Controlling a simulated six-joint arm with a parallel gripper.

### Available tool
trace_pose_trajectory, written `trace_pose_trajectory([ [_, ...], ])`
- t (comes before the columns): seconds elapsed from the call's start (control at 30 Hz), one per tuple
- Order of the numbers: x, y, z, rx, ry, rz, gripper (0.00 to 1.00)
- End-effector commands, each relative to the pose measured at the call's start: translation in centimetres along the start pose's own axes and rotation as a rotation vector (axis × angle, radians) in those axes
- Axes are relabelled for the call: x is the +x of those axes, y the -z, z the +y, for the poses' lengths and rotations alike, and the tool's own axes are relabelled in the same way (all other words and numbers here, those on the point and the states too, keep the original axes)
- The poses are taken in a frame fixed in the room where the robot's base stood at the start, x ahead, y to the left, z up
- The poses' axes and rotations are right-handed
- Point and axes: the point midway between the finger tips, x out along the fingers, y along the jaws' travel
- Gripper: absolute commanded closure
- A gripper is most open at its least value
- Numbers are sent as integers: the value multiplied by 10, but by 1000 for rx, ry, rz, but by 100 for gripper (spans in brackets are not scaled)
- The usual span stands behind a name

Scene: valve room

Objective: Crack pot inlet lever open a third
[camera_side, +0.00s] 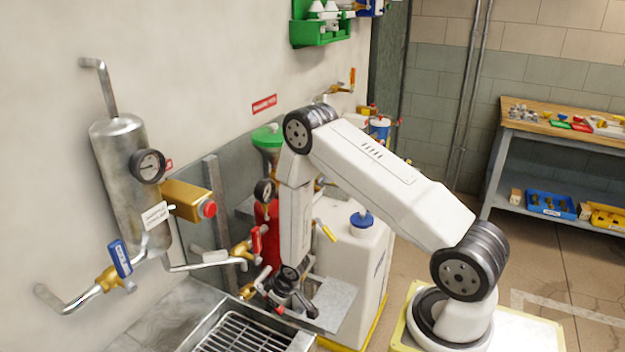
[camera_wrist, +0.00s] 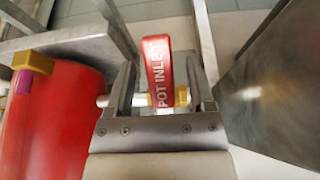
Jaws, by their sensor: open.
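The pot inlet lever (camera_wrist: 158,70) is a flat red handle with white "POT INLET" lettering. In the wrist view it stands between the two fingers of my gripper (camera_wrist: 163,85), with visible space on both sides. My gripper is open. A brass fitting (camera_wrist: 182,96) sits beside the lever's lower end, and a pale pipe end shows left of it. The red pot (camera_wrist: 55,125) is at the left. In the side view my gripper (camera_side: 292,300) points down beside the red pot (camera_side: 266,226); I cannot clearly make out the pot inlet lever there.
Another red lever (camera_side: 257,241) on a brass valve is left of my gripper. A yellow lever (camera_side: 326,231) and a white tank (camera_side: 358,265) stand at the right. A grated sink (camera_side: 245,335) lies below left. A metal sheet (camera_wrist: 275,90) stands close right in the wrist view.

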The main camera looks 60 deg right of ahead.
Motion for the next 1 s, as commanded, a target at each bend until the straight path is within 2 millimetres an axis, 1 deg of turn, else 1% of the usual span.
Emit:
trace_pose_trajectory([
  [0.2,0,0,0,0,0,0,31],
  [0.23,0,0,0,0,0,0,34],
  [0.27,0,0,0,0,0,0,44],
  [0.3,0,0,0,0,0,0,56],
  [0.37,0,0,0,0,0,0,75],
  [0.4,0,0,0,0,0,0,88],
  [0.43,0,0,0,0,0,0,98],
  [0.47,0,0,0,0,0,0,100],
  [1.0,0,0,0,1,0,1,100],
])
